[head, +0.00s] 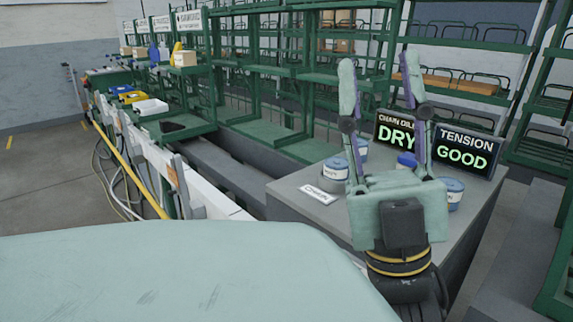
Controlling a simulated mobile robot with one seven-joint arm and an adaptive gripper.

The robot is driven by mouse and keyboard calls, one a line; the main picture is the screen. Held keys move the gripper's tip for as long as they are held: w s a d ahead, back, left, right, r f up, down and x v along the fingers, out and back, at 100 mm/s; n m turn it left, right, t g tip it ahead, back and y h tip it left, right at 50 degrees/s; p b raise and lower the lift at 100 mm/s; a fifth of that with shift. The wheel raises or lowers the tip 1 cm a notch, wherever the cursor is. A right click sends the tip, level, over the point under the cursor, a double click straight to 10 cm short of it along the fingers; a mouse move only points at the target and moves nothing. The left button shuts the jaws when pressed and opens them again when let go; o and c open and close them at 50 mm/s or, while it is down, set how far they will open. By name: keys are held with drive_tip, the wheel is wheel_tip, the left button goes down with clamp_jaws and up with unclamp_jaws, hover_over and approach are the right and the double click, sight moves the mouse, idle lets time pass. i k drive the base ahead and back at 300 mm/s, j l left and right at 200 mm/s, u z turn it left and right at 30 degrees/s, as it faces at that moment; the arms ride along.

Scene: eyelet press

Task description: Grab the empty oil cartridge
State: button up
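My gripper (379,72) is raised in front of a grey bench, its two fingers pointing up and spread wide with nothing between them. On the bench stand several small white canisters with blue bands or caps. One canister (335,170) is left of the gripper, and another (453,191) is to its right. A third, with a blue cap (406,161), shows between the fingers and is partly hidden by the gripper. One more (361,150) is partly behind the left finger. I cannot tell which is the empty oil cartridge.
The grey bench (292,201) carries a small white label plate (318,194). Two dark screens read "CHAIN OIL DRY" (391,132) and "TENSION GOOD" (464,150). Green racks (270,75) stand behind. A yellow rail (128,170) runs at left, beside open floor (45,170).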

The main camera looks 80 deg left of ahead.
sight(337, 170)
drive_tip(key=i+u, duration=0.1)
drive_tip(key=u, duration=0.3)
drive_tip(key=i+u, duration=0.1)
drive_tip(key=u, duration=0.25)
drive_tip(key=i+l+u, duration=0.1)
drive_tip(key=u, duration=0.3)
drive_tip(key=l+u, duration=0.1)
drive_tip(key=u, duration=0.25)
drive_tip(key=i+l+u, duration=0.2)
drive_tip(key=u, duration=0.25)
drive_tip(key=i+l+u, duration=0.2)
drive_tip(key=u, duration=0.25)
